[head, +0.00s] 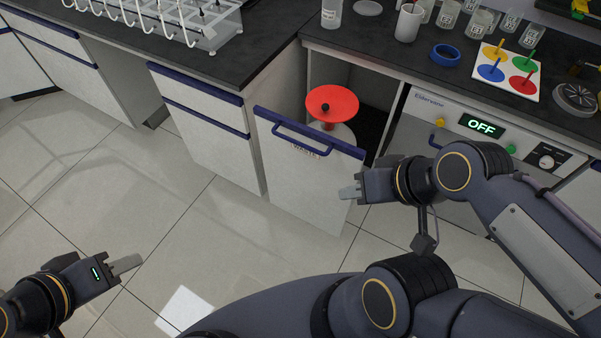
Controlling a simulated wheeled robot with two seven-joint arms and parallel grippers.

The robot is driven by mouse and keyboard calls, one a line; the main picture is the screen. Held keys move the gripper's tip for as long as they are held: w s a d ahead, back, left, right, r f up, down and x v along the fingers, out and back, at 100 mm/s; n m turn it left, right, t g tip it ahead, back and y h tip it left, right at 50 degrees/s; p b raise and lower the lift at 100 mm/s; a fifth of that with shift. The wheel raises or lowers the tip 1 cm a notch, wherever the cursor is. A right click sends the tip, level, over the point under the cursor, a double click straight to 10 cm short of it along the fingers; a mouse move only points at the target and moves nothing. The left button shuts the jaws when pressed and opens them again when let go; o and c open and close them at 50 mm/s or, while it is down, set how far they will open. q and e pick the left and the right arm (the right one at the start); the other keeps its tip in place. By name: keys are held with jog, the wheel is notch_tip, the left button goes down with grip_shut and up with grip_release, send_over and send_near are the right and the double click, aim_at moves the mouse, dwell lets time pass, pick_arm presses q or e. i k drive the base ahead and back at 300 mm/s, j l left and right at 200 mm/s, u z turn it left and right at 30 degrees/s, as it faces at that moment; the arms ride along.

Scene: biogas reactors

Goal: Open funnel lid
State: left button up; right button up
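The funnel lid (345,101) is a round red disc with a small black knob (325,107) on top. It sits on a red and white body (340,131) behind a pulled-out white cabinet front (300,178); the front hides the lower part. My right gripper (348,192) is below and right of the lid, near the right edge of the cabinet front and apart from the lid. My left gripper (125,264) is low at the left over the floor, far from the lid.
The cabinet front has a blue handle (303,139). A dark worktop (400,57) with bottles and a blue tape roll (445,54) overhangs behind the lid. A device with an OFF display (481,125) stands to the right. The tiled floor (150,215) is clear.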

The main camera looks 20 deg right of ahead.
aim_at(333, 99)
jog(key=i+l, duration=0.25)
jog(key=i, duration=0.2)
jog(key=i+l, duration=0.2)
jog(key=i, duration=0.2)
